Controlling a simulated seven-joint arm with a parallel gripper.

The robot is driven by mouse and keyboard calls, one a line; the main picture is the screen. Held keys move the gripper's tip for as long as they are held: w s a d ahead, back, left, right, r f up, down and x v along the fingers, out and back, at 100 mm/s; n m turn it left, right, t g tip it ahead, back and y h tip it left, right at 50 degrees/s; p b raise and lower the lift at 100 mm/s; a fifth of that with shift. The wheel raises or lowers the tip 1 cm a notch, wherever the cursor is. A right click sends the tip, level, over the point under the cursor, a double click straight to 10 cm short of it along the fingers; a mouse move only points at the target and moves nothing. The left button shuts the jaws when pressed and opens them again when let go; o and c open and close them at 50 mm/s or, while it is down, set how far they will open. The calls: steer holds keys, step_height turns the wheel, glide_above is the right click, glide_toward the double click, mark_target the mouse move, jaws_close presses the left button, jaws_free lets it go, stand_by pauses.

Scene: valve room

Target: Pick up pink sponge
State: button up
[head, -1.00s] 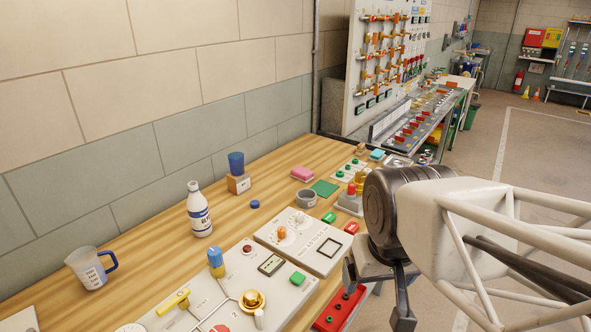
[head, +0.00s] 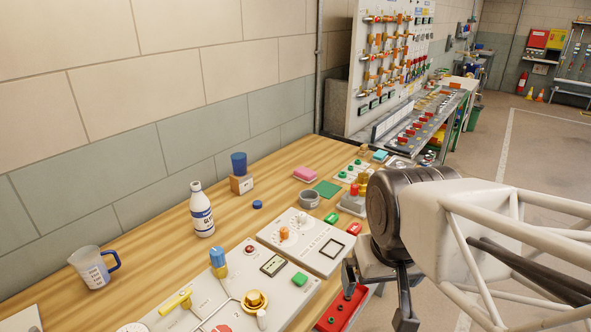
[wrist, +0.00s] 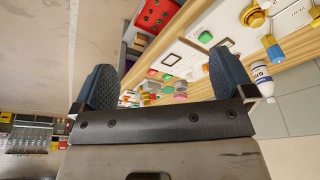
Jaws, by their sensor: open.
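The pink sponge (head: 305,174) lies on the wooden table toward the back, left of a green square pad. In the wrist view a small pink patch (wrist: 181,96) shows beyond the fingers; it may be the sponge. My gripper (head: 378,287) is at the table's right front edge, well in front of and to the right of the sponge. Its two fingers also show in the wrist view (wrist: 162,85), wide apart with nothing between them.
Control panels (head: 303,240) fill the table front. A white bottle (head: 201,209) and a measuring jug (head: 94,267) stand left.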

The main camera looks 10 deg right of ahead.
steer(key=w+d+n+h, duration=0.15)
steer(key=w+n, duration=0.25)
steer(key=w, duration=0.8)
steer(key=w+d+f+n+h, duration=0.1)
steer(key=w+n+h, duration=0.3)
steer(key=w, duration=0.9)
steer(key=w+d+n+h, duration=0.15)
steer(key=w+n, duration=0.35)
steer(key=w, duration=0.7)
steer(key=n+t+h, duration=0.3)
steer(key=n+t, duration=0.3)
steer(key=n, duration=0.7)
glide_toward(303, 172)
steer(key=shift+x, duration=1.25)
steer(key=shift+s, duration=0.1)
steer(key=shift+d+f, duration=0.1)
steer(key=shift+x, duration=1.2)
